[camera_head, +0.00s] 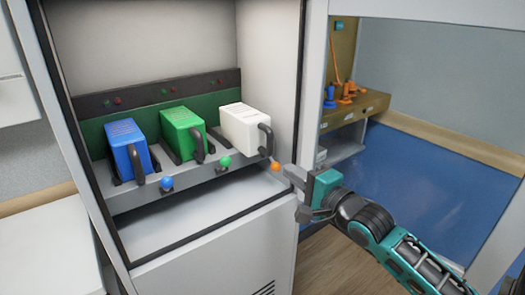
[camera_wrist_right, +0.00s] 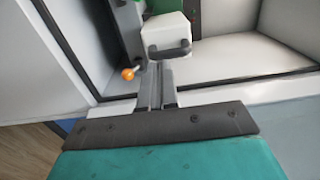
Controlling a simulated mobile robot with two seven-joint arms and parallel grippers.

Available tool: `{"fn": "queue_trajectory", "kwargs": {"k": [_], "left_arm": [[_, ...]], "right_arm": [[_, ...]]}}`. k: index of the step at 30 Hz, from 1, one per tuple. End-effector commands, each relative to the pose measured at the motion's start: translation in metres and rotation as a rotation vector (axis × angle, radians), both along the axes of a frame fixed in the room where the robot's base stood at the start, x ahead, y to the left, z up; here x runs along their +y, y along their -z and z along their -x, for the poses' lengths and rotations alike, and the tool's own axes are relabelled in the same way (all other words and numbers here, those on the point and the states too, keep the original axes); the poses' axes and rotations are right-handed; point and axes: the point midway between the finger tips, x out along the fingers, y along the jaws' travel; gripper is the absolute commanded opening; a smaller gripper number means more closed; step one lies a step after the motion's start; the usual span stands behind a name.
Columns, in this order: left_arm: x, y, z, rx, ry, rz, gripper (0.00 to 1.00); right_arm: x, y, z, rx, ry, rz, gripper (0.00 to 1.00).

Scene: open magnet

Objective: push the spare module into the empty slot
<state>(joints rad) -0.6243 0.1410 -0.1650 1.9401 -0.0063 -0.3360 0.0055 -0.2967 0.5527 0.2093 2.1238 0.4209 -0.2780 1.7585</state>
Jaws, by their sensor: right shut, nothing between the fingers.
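The white module (camera_head: 245,128) with a black handle sits at the right end of the rack shelf, in line with the other two modules. I cannot tell how deep it sits in its slot. It also shows in the right wrist view (camera_wrist_right: 168,33), handle facing me. My right gripper (camera_head: 289,171) is shut and empty, in front of the rack to the lower right of the white module. In the right wrist view its fingers (camera_wrist_right: 157,68) point toward the module, seemingly apart from it. My left gripper is not in view.
Blue (camera_head: 130,150) and green (camera_head: 183,134) modules stand left of the white one. Blue (camera_head: 167,183), green (camera_head: 225,162) and orange (camera_head: 275,166) knobs stick out along the shelf front. The cabinet's right frame (camera_head: 299,100) stands close to my right gripper.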

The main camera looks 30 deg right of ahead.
Motion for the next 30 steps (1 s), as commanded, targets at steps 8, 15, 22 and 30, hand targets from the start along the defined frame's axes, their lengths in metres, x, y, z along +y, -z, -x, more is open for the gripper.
{"fn": "queue_trajectory", "kwargs": {"k": [8,15,22,30], "left_arm": [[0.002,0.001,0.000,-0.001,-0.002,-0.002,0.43],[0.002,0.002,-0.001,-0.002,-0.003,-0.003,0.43],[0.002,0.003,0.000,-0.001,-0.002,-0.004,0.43],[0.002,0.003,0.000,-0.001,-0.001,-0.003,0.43]], "right_arm": [[0.003,-0.001,-0.040,-0.002,0.001,0.004,0.00],[0.006,0.000,-0.079,0.000,0.001,0.005,0.00],[0.009,0.000,-0.112,0.002,0.001,0.006,0.00],[0.010,0.001,-0.130,0.003,0.000,0.005,0.00]]}}
